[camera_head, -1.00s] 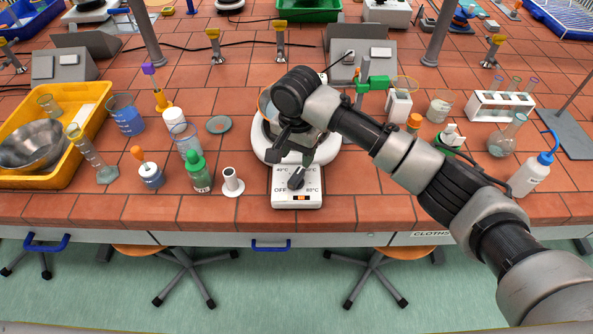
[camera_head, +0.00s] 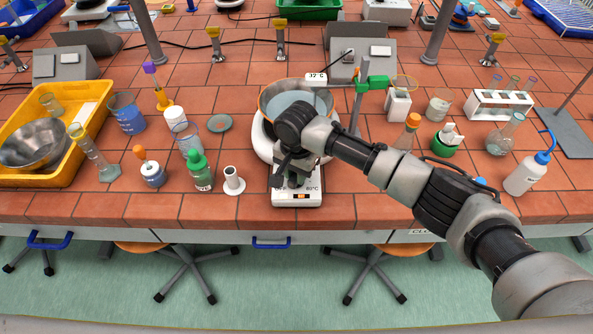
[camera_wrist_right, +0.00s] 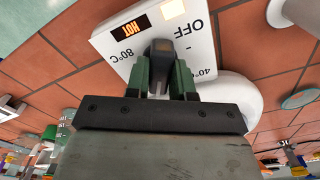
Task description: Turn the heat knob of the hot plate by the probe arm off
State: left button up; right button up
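The hot plate's white control panel (camera_head: 297,201) sits at the bench's front edge, with a metal bowl of liquid (camera_head: 297,103) on the plate behind it. The probe arm's stand (camera_head: 358,105) rises at the right, with a 32°C readout (camera_head: 316,77). My right gripper (camera_head: 292,182) is down over the panel and hides the knob in the head view. In the right wrist view, its green fingers (camera_wrist_right: 160,79) close on both sides of the dark heat knob (camera_wrist_right: 162,50). OFF, 40°C and 80°C marks surround the knob; its pointer direction is unclear. HOT (camera_wrist_right: 128,30) glows orange. My left gripper is out of view.
A white holder (camera_head: 234,182), a green-capped bottle (camera_head: 199,172) and an orange-topped bottle (camera_head: 150,169) stand left of the panel. A yellow tray (camera_head: 88,139) lies farther left. The tiles right of the panel are mostly clear beneath my arm.

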grip_shut()
jog(key=n+p, duration=0.2)
jog(key=n, duration=0.1)
jog(key=shift+r+n, duration=0.15)
jog(key=shift+n, duration=0.15)
jog(key=n+p, duration=0.1)
jog(key=n, duration=0.2)
jog(key=shift+n+p, duration=0.3)
jog(key=shift+p, duration=0.1)
jog(key=n+p, duration=0.1)
jog(key=n, duration=0.2)
jog(key=shift+n, duration=0.3)
jog(key=n, duration=0.6)
jog(key=shift+p, duration=0.4)
jog(key=n, duration=0.6)
jog(key=shift+n, duration=0.4)
